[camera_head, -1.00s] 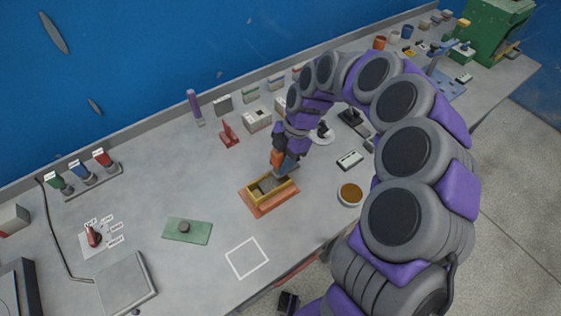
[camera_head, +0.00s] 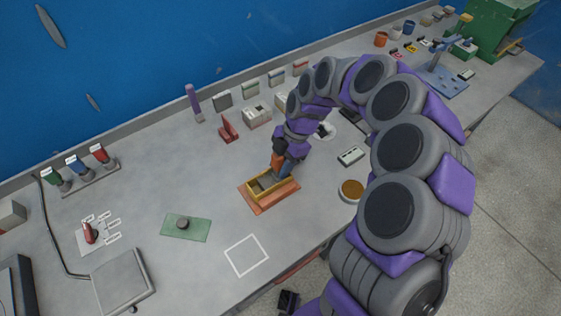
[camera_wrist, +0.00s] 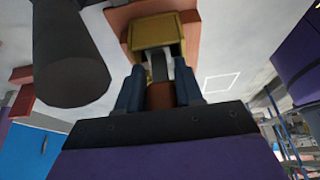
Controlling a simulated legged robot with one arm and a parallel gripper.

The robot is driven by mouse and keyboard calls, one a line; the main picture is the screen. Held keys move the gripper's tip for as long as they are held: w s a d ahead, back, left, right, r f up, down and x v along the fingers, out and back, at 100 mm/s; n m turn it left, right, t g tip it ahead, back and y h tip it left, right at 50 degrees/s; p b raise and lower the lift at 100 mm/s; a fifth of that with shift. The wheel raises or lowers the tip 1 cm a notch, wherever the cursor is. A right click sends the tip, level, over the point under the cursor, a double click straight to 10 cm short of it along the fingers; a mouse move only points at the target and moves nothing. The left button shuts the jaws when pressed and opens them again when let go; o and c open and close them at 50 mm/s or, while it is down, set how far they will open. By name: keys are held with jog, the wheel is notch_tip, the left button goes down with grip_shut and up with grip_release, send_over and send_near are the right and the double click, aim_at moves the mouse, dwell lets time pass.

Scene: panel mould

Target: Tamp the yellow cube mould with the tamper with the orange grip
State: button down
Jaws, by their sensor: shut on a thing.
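The yellow mould (camera_head: 254,195) is an open box on an orange-brown board (camera_head: 271,204) near the middle of the bench. It also shows in the wrist view (camera_wrist: 137,35), just beyond my fingers. My gripper (camera_head: 280,169) is over the right end of the mould. In the wrist view my gripper (camera_wrist: 159,92) has its two blue fingers shut on the orange grip (camera_wrist: 160,97) of the tamper. The tamper's grey shaft (camera_wrist: 160,67) points into the mould. Its foot is hidden, so I cannot tell whether it touches the fill.
A round dish with brown content (camera_head: 352,189) stands to the right. A green plate (camera_head: 186,227) and a white square outline (camera_head: 246,255) lie to the left and front. A red bracket (camera_head: 228,130) and several small blocks stand behind.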

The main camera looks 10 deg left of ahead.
aim_at(281, 157)
jog(key=shift+r, duration=0.15)
jog(key=shift+r+p, duration=0.4)
jog(key=shift+r, duration=1.3)
jog(key=shift+f, duration=0.15)
jog(key=shift+f+b, duration=0.75)
jog(key=shift+f, duration=0.95)
jog(key=shift+r, duration=0.15)
jog(key=shift+r+p, duration=0.45)
jog(key=shift+r, duration=1.25)
